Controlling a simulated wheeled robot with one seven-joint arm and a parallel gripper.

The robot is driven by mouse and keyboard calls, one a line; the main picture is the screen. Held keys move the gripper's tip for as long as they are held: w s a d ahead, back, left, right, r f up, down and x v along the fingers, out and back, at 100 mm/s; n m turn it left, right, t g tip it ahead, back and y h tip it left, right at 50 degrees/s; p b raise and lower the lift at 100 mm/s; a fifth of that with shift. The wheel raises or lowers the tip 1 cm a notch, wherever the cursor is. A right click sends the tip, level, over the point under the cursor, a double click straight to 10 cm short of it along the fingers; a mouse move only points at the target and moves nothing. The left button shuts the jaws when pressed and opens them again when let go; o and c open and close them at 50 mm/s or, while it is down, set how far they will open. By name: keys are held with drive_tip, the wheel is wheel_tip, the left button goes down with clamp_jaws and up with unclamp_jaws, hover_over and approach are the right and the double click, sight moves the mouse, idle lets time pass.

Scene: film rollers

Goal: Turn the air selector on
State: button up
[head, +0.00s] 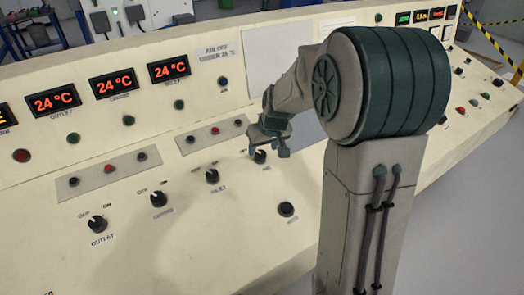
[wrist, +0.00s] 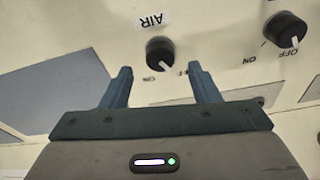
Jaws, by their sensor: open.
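The air selector is a black round knob (head: 260,157) on the cream sloping panel, partly behind my gripper in the head view. In the wrist view the knob (wrist: 160,50) sits next to an upside-down AIR label (wrist: 151,22). OFF and ON marks show on its near side, partly hidden by a finger. Its white pointer (wrist: 167,68) faces my gripper, between the two marks and nearer OFF. My gripper (head: 268,150) is open and empty, close to the knob. In the wrist view its fingertips (wrist: 161,69) lie either side of the knob, apparently short of it.
Similar selectors stand to the left: inlet (head: 212,176), a middle one (head: 158,199) and outlet (head: 97,223). Another black knob (head: 286,209) lies nearer, and a neighbouring knob (wrist: 285,29) shows in the wrist view. Button plates (head: 108,171) and red temperature displays (head: 115,84) sit behind.

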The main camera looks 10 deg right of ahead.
sight(261, 153)
drive_tip(key=shift+x, duration=1.9)
drive_tip(key=shift+c, duration=0.2)
drive_tip(key=c, duration=0.9)
drive_tip(key=m, duration=0.3)
drive_tip(key=m+h+p, duration=0.1)
drive_tip(key=m, duration=0.2)
drive_tip(key=shift+a+r, duration=0.15)
drive_tip(key=m+p, duration=0.1)
drive_tip(key=m, duration=0.2)
drive_tip(key=m+p, duration=0.1)
drive_tip(key=m, duration=0.2)
drive_tip(key=shift+g+h, duration=0.3)
drive_tip(key=shift+h, duration=0.1)
